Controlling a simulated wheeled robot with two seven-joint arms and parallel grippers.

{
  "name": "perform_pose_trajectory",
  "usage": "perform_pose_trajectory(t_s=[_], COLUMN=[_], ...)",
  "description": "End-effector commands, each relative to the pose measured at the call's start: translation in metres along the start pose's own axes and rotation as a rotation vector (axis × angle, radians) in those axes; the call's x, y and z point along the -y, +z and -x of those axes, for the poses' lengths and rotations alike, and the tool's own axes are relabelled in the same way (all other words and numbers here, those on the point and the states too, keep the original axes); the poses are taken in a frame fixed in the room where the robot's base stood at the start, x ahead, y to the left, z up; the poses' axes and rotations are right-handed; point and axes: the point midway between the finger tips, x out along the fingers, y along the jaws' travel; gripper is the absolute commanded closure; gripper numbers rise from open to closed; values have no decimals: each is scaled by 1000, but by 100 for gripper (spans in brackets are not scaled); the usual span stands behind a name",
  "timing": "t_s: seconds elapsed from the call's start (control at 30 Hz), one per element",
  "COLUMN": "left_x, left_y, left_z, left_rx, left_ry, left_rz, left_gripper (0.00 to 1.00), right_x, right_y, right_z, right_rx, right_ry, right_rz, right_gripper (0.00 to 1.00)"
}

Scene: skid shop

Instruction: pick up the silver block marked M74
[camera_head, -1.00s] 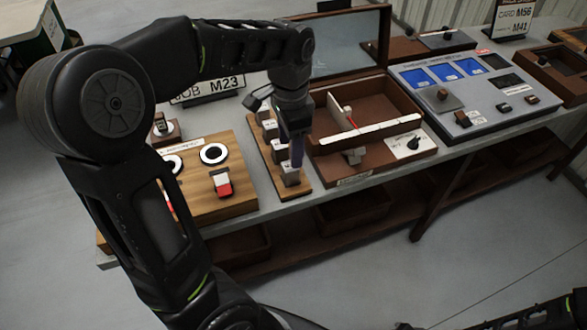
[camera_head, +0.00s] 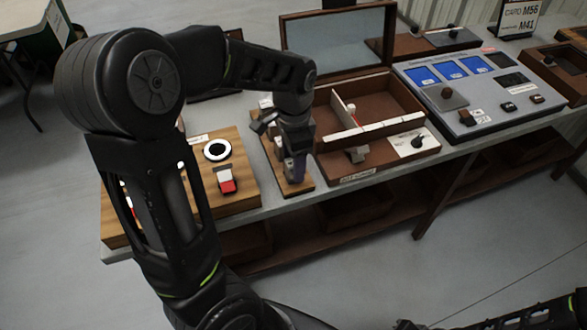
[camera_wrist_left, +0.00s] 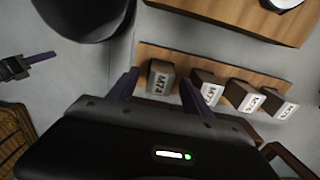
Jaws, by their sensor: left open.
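The silver block marked M74 (camera_wrist_left: 160,79) stands at one end of a row of labelled blocks on a wooden strip. In the left wrist view it lies between the two fingers of my left gripper (camera_wrist_left: 156,90), which is open. I cannot tell whether either finger touches it. In the head view my left gripper (camera_head: 297,172) is low over the near end of the wooden strip (camera_head: 268,148) and largely hides the block there. A purple-fingered gripper, seemingly my right one (camera_wrist_left: 38,62), shows small at the left of the wrist view; its opening is unclear.
Several darker blocks, one of them this neighbour (camera_wrist_left: 207,88), stand close beside M74. A wooden panel (camera_head: 240,190) with round dials is left of the strip. An open brown box (camera_head: 380,97) is close on its right. A grey console (camera_head: 470,95) stands further right.

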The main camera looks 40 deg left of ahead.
Motion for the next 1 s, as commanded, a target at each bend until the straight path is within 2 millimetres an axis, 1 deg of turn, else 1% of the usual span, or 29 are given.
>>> perform_pose_trajectory(t_s=[0.03, 0.17, 0.73, 1.0], left_x=[0, 0, 0, 0], left_y=[0, 0, 0, 0], left_z=[-7, -14, -14, -14], left_rx=[2, -1, -1, -1], left_ry=[2, 0, 0, 0], left_rz=[-1, -1, -1, -1], left_gripper=[42, 42, 42, 64], right_x=[0, 0, 0, 0], right_y=[0, 0, 0, 0], right_z=[0, 0, 0, 0], right_rx=[0, 0, 0, 0], right_ry=[0, 0, 0, 0], right_rz=[0, 0, 0, 0], right_gripper=[100, 100, 100, 100])
